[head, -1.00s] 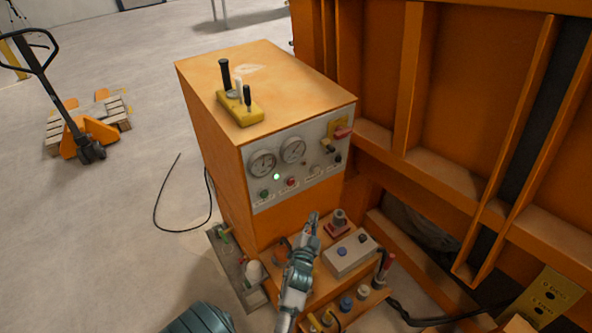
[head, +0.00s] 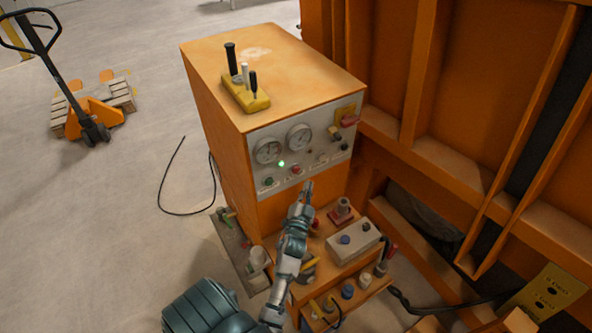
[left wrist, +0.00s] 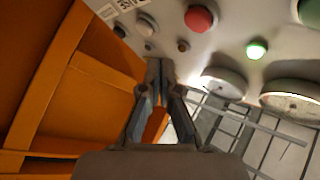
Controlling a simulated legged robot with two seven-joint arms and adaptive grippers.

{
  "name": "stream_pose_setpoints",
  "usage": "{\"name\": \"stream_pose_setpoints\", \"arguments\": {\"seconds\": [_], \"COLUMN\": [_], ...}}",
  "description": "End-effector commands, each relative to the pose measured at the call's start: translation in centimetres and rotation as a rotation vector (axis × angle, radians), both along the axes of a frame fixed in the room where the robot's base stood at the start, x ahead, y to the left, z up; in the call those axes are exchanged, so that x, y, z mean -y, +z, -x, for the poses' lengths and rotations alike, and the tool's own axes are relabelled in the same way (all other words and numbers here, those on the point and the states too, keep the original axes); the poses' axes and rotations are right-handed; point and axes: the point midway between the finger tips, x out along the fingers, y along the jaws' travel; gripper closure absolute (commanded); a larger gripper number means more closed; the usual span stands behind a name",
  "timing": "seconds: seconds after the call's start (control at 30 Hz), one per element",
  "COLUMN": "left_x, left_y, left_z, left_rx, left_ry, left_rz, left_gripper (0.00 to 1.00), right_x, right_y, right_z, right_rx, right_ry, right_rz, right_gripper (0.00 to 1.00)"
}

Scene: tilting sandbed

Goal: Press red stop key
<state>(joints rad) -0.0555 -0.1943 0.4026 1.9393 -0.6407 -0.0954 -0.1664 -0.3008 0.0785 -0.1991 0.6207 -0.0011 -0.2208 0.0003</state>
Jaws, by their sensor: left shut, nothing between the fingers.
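The red stop key (head: 296,170) is a small round red button low on the grey front panel (head: 330,165) of the orange cabinet. In the left wrist view the red key (left wrist: 200,18) is near the top, above and right of my fingertips. My left gripper (head: 307,187) is shut and empty, with its tips just below and right of the key in the head view. In the left wrist view its closed fingers (left wrist: 160,68) point at the panel, apart from the key. My right gripper is not in view.
A lit green lamp (left wrist: 257,49), a green button (head: 268,182), a white button (left wrist: 147,25) and two gauges (head: 299,137) share the panel. A lower shelf holds a grey box (head: 354,247) and other fittings. Orange beams (head: 425,75) rise at the right.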

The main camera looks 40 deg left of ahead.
Motion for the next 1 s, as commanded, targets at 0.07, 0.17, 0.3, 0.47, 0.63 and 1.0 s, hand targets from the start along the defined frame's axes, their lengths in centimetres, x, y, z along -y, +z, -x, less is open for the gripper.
{"name": "stream_pose_setpoints", "arguments": {"seconds": [0.07, 0.17, 0.3, 0.47, 0.63, 1.0], "left_x": [-0.9, -2.1, -3.1, -4.1, -4.5, -4.4], "left_y": [0.1, 0.2, 0.3, 0.2, 0.1, 0.1], "left_z": [-0.4, -0.7, -1.1, -1.3, -1.4, -1.4], "left_rx": [-0.001, -0.001, 0.001, -0.001, 0.000, 0.000], "left_ry": [-0.001, -0.001, -0.002, -0.001, 0.000, 0.000], "left_rz": [-0.004, -0.004, -0.005, -0.004, -0.001, -0.001], "left_gripper": [1.00, 1.00, 1.00, 1.00, 1.00, 1.00], "right_x": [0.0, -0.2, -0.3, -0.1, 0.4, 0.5], "right_y": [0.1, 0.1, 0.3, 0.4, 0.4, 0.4], "right_z": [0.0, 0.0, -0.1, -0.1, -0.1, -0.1], "right_rx": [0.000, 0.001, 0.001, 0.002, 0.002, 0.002], "right_ry": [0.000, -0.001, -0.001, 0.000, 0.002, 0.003], "right_rz": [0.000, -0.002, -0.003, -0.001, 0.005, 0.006], "right_gripper": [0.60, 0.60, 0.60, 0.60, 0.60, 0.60]}}
